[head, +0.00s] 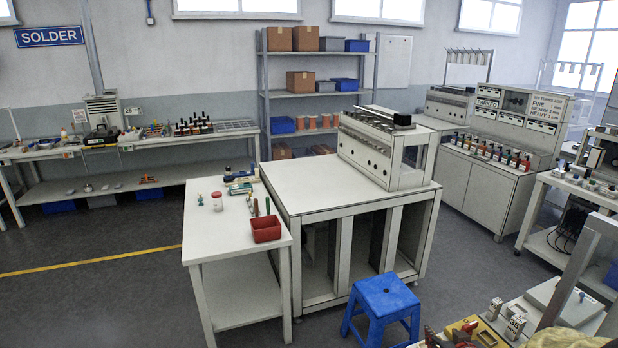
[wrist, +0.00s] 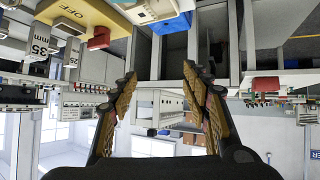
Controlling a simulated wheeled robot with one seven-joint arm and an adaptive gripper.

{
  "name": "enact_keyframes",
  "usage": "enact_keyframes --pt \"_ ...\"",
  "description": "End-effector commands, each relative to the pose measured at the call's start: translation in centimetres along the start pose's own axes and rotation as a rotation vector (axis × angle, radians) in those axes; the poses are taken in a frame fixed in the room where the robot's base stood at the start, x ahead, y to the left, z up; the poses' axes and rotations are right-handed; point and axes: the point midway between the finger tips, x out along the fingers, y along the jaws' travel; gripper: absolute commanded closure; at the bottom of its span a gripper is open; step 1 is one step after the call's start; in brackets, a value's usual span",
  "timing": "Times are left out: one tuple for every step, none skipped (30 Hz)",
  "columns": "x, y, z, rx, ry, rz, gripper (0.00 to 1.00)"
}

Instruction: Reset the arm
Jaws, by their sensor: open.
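My gripper (wrist: 160,70) shows in the wrist view with its two brown, ridged fingers spread wide apart. Nothing is between the fingers, only the distant room. The wrist view is upside down, with windows low in the picture and table tops high. I cannot make out my gripper in the head view. A blue stool (head: 384,300) stands on the floor at the lower middle of the head view.
A white side table (head: 215,240) holds a red bin (head: 266,229) and small tools. A larger bench (head: 310,185) carries a grey machine (head: 385,150). A yellow block marked OFF (wrist: 85,18) is near my gripper's upper left in the wrist view. Open floor (head: 110,290) lies at left.

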Motion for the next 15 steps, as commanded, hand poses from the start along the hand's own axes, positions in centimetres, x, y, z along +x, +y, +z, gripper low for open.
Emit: enact_keyframes --pt "-1.0 -0.3 -1.1 -0.009 -0.007 0.009 0.52" --pt "-1.6 -0.4 -1.5 -0.012 -0.018 0.017 0.52" --pt "-2.4 -0.6 -2.1 -0.016 -0.031 0.025 0.52" --pt "-3.1 -0.7 -2.5 -0.018 -0.042 0.032 0.52" --pt "-3.9 -0.9 -2.9 -0.018 -0.055 0.039 0.52" --pt "-5.1 -1.2 -3.5 -0.022 -0.070 0.047 0.52" --pt "-6.2 -1.5 -4.0 -0.022 -0.084 0.054 0.52" --pt "-7.4 -1.9 -4.4 -0.024 -0.099 0.059 0.52" --pt "-9.2 -2.4 -5.0 -0.023 -0.121 0.065 0.52" --pt "-10.7 -3.0 -5.3 -0.021 -0.140 0.067 0.52" --pt "-12.4 -3.5 -5.5 -0.020 -0.160 0.069 0.52" --pt "-14.6 -4.4 -5.6 -0.017 -0.188 0.067 0.52" --pt "-16.4 -5.1 -5.5 -0.014 -0.210 0.062 0.52" --pt "-18.1 -5.7 -5.4 -0.010 -0.232 0.056 0.52" --pt "-20.4 -6.7 -5.1 -0.007 -0.261 0.044 0.52"
